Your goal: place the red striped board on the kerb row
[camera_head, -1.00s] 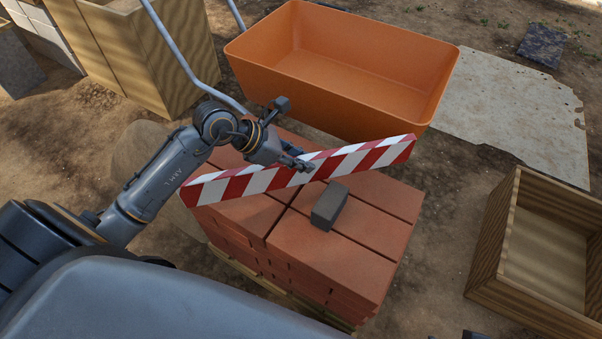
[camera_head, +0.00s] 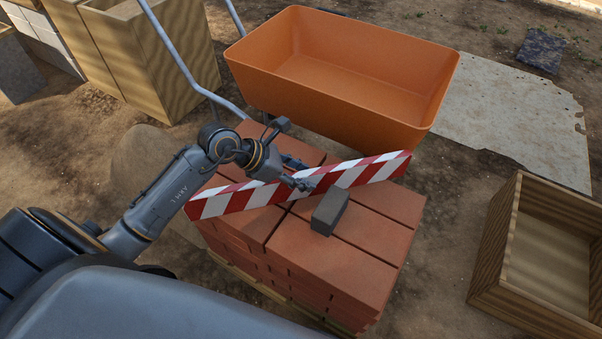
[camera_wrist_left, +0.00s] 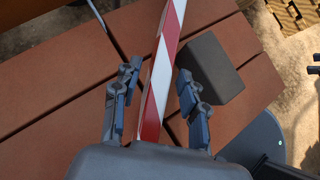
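The red and white striped board (camera_head: 345,174) is on edge over the far part of the brick stack (camera_head: 330,258). It appears to rest on the top bricks, though its underside contact is hidden. My left gripper (camera_head: 300,183) is at the board's middle. In the left wrist view, its two fingers (camera_wrist_left: 158,88) are spread on either side of the board (camera_wrist_left: 160,75), with narrow gaps showing. A dark grey block (camera_head: 329,211) sits on the bricks just in front of the board. I cannot make out a kerb row. My right gripper is out of view.
An orange tub (camera_head: 340,105) stands close behind the stack. An open wooden crate (camera_head: 490,235) is at right, with taller wooden boxes (camera_head: 190,50) at back left. A pale flat sheet (camera_head: 515,120) lies on the ground. Bare dirt separates stack and crate.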

